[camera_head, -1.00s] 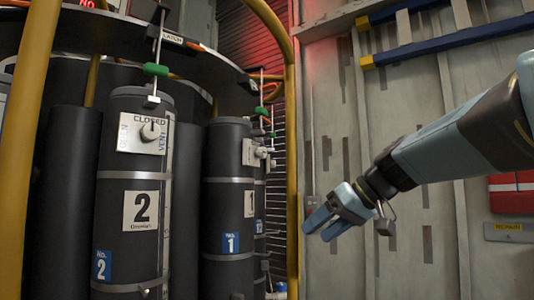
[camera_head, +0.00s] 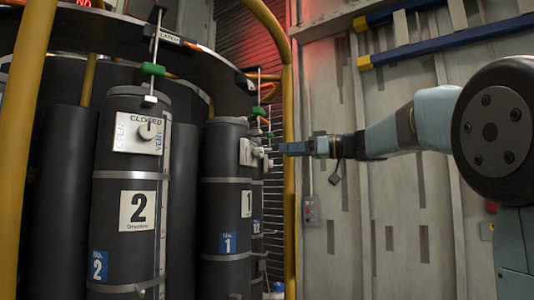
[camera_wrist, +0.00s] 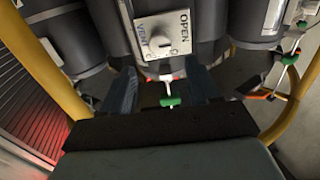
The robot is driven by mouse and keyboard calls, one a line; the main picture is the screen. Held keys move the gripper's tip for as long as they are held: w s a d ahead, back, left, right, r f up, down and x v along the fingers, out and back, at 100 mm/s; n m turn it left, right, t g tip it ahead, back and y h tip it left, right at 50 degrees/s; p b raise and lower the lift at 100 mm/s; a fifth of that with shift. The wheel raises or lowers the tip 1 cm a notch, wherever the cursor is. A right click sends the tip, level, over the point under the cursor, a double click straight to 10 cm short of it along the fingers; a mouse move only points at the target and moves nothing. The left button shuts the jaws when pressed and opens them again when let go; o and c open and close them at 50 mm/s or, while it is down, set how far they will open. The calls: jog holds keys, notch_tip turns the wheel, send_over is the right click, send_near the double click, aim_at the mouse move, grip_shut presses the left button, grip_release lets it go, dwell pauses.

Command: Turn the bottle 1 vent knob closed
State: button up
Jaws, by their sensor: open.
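Bottle 1 (camera_head: 225,190) is a dark upright cylinder with a blue "No. 1" label, right of bottle 2 (camera_head: 133,190) in the head view. Its vent knob (camera_head: 258,152) is seen edge-on, on a pale plate. Contact cannot be told from the head view.
A yellow post (camera_head: 290,215) stands just behind my gripper in the head view. Green fittings on thin rods (camera_head: 154,68) hang above the bottles. A dark curved rail (camera_head: 120,30) runs overhead. The pale wall (camera_head: 400,215) on the right has free room before it.

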aim_at(262, 152)
jog(key=x, duration=0.8)
jog(key=shift+w+a, duration=0.1)
jog(key=shift+a, duration=0.05)
jog(key=c, duration=1)
jog(key=shift+c, duration=0.2)
